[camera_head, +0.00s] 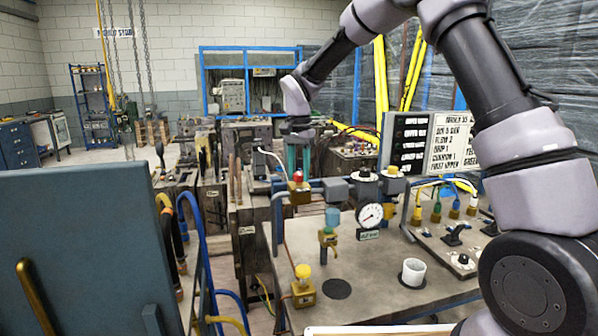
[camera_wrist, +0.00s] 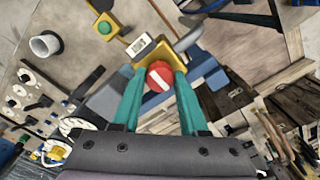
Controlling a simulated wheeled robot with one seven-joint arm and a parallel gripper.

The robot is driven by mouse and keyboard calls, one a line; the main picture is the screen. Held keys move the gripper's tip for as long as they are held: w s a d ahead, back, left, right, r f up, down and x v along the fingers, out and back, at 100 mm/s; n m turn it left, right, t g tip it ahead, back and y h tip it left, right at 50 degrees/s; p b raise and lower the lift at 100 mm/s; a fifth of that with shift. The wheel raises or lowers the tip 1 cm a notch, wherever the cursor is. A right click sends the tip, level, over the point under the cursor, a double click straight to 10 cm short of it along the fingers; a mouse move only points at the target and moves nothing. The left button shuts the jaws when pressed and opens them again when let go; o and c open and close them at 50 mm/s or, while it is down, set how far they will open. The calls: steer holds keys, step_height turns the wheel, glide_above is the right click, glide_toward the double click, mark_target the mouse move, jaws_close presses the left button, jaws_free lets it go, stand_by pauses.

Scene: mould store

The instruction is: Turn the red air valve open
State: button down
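The red air valve is a round red knob (camera_head: 298,175) on a brass-yellow body, at the pipe's left end above the bench. In the wrist view the red knob (camera_wrist: 160,77) bears a white stripe running slantwise across its top. My gripper (camera_head: 298,166) points straight down just over the knob in the head view. In the wrist view its teal fingers (camera_wrist: 160,74) stand apart, one on each side of the knob. The gap is about as wide as the knob, and I see no clear contact. The fingers partly hide the valve body.
A pressure gauge (camera_head: 370,215) and a white cup (camera_head: 413,272) are to the right. A large blue-grey panel (camera_head: 95,255) fills the left front.

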steer(key=shift+n, duration=0.3)
steer(key=n, duration=0.3)
steer(key=shift+n, duration=0.3)
steer(key=n, duration=1.3)
steer(key=shift+n, duration=0.3)
stand_by(0.3)
steer(key=shift+c, duration=2.2)
jaws_free()
